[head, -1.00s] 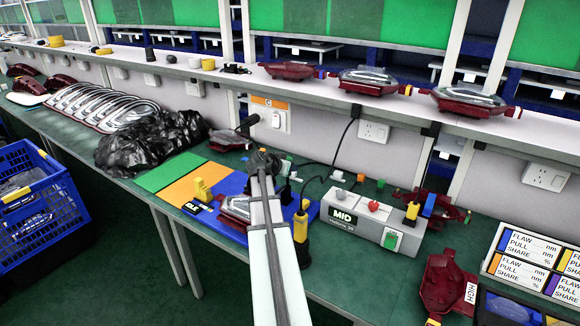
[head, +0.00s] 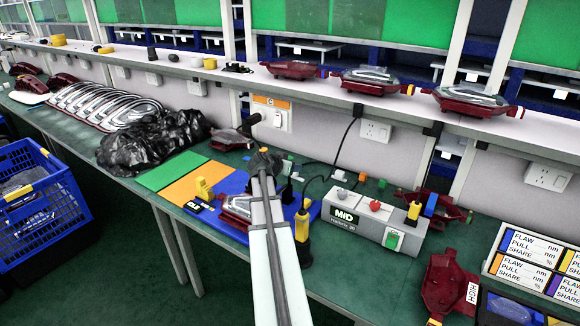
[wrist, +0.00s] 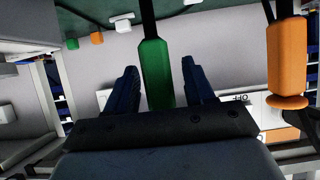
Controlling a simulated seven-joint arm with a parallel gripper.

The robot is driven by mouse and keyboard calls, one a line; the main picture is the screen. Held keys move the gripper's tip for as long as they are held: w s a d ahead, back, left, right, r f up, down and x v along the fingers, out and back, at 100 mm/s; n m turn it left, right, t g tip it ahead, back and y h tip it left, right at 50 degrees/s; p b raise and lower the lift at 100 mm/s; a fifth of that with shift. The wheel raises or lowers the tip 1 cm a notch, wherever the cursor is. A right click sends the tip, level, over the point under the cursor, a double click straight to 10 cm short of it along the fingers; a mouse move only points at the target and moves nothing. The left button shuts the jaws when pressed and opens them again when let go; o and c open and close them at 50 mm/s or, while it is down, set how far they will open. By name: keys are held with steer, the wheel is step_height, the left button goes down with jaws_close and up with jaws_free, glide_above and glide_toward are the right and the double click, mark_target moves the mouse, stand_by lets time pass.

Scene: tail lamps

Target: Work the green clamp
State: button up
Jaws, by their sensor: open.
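The green clamp's handle (wrist: 155,72) stands upright between my two dark fingers in the wrist view. A dark bar runs up from it to the top of the frame. My gripper (wrist: 160,88) is open, with a finger on each side of the handle and a visible gap on both sides. In the head view my gripper (head: 262,158) is at the far end of my pale arm, over the back of the blue board (head: 238,183). The green handle cannot be made out there. A red lamp (head: 237,206) on the board is partly hidden by my arm.
An orange handle (wrist: 287,58) hangs at the right in the wrist view. A yellow-handled tool (head: 302,228) stands right of my arm, near the grey MID box (head: 372,222). A black bag (head: 150,140) lies at left. Dark cables run behind the board.

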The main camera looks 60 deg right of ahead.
steer(key=v, duration=1.3)
steer(key=shift+a+r, duration=0.2)
steer(key=shift+a, duration=0.15)
